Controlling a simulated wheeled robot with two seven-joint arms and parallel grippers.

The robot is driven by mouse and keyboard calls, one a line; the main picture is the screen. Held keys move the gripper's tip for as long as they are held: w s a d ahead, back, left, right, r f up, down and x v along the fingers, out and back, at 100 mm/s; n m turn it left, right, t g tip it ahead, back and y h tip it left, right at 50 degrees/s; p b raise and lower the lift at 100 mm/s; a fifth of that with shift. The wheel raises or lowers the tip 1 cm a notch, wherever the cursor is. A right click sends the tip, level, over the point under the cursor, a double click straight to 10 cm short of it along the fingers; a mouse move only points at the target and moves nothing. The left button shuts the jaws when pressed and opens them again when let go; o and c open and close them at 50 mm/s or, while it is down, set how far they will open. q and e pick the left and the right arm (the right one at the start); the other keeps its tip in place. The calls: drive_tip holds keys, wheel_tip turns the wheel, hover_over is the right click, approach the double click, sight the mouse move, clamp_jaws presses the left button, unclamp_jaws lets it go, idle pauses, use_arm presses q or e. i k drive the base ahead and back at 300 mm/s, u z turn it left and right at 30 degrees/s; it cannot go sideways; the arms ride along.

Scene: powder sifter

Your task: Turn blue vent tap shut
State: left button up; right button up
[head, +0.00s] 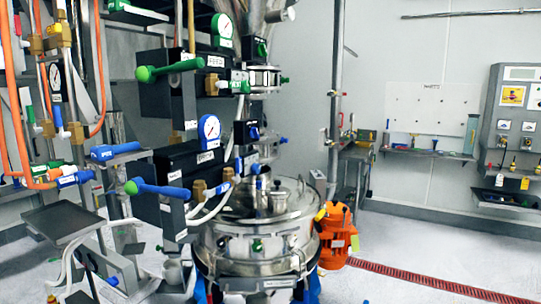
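Several blue handles show, and no readable label tells me which is the vent tap. A blue lever (160,188) with a green ball end lies nearly level on the lower dark box, beside brass fittings (199,188). Another blue handle (116,150) sits to its upper left. A smaller blue handle (75,178) is on the pipework at the left edge. A green lever (172,69) with a ball end is on the upper box. I see neither of my grippers, and nothing is touching these handles.
The round steel sifter (257,240) stands at the centre, with an orange motor (340,238) to its right. Gauges (209,128), orange hoses and pipes crowd the left. A grey plate (62,222) juts out at lower left. The floor (430,252) at right is mostly clear.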

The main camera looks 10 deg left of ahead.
sight(238, 168)
drive_tip(key=u, duration=0.35)
drive_tip(key=i, duration=0.8)
drive_tip(key=u, duration=0.7)
